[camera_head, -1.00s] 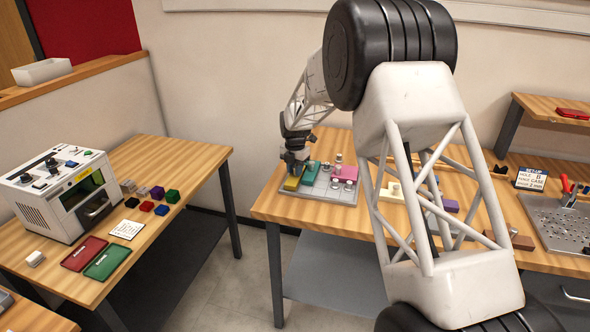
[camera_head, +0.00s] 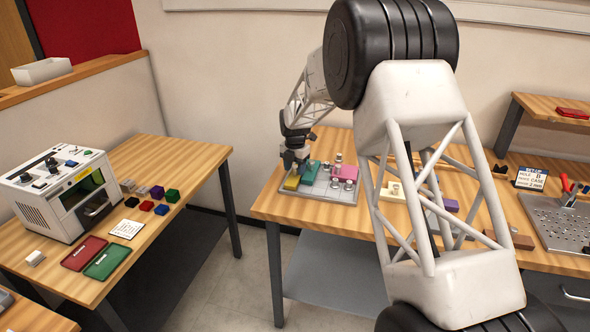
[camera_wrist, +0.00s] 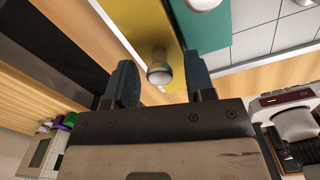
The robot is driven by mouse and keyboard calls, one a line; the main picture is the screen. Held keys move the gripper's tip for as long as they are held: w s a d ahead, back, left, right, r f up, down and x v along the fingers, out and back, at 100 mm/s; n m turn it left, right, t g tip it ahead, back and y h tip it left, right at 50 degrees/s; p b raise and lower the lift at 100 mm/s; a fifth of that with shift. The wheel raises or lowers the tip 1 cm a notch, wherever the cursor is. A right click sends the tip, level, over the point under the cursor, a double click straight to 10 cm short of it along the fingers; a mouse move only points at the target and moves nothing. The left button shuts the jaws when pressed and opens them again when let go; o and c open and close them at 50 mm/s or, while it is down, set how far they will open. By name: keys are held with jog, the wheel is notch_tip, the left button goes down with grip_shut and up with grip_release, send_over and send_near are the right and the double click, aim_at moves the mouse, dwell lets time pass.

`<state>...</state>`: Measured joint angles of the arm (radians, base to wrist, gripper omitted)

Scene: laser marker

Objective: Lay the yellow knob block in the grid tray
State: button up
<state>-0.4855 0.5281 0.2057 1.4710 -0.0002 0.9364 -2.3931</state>
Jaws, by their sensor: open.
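The yellow knob block (camera_head: 291,183) lies flat at the left end of the grey grid tray (camera_head: 317,194), beside a teal block (camera_head: 319,184). My gripper (camera_head: 295,168) is just above the yellow block and open. In the wrist view, the yellow block (camera_wrist: 146,22) shows with its round metal knob (camera_wrist: 159,70) between my two spread fingers (camera_wrist: 160,88). Neither finger visibly touches the knob. The teal block (camera_wrist: 206,30) lies alongside to the right. Whether the yellow block is fully seated in its cell cannot be told.
A pink block (camera_head: 344,172) and several metal knobs stand on the tray's right part. A cream block (camera_head: 392,192) lies right of the tray, partly behind my arm. The left table holds a white machine (camera_head: 62,190) and small coloured cubes.

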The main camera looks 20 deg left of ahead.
aim_at(296, 167)
notch_tip(296, 167, up, 12)
jog(key=shift+f, duration=0.15)
dwell(0.4)
dwell(0.4)
dwell(0.4)
jog(key=s+d+r+m, duration=0.5)
jog(key=s+d, duration=0.3)
jog(key=d, duration=0.2)
jog(key=s+d+r+m+t, duration=0.1)
jog(key=s+d+r+m, duration=0.55)
jog(key=d, duration=0.35)
jog(key=s+d+r+m, duration=0.45)
jog(key=s+d, duration=0.35)
jog(key=d, duration=0.2)
jog(key=s+d+f+m, duration=0.2)
jog(key=s+d+m, duration=0.3)
jog(key=s, duration=0.6)
jog(key=s+d+f+m+t, duration=0.1)
jog(key=s+d+m, duration=0.4)
jog(key=s, duration=0.6)
jog(key=s+d+f+m, duration=0.3)
jog(key=s+d+m, duration=0.2)
jog(key=s, duration=0.6)
jog(key=shift+s+d+f+m+t, duration=0.2)
jog(key=shift+m+t, duration=0.1)
jog(key=shift+m, duration=0.8)
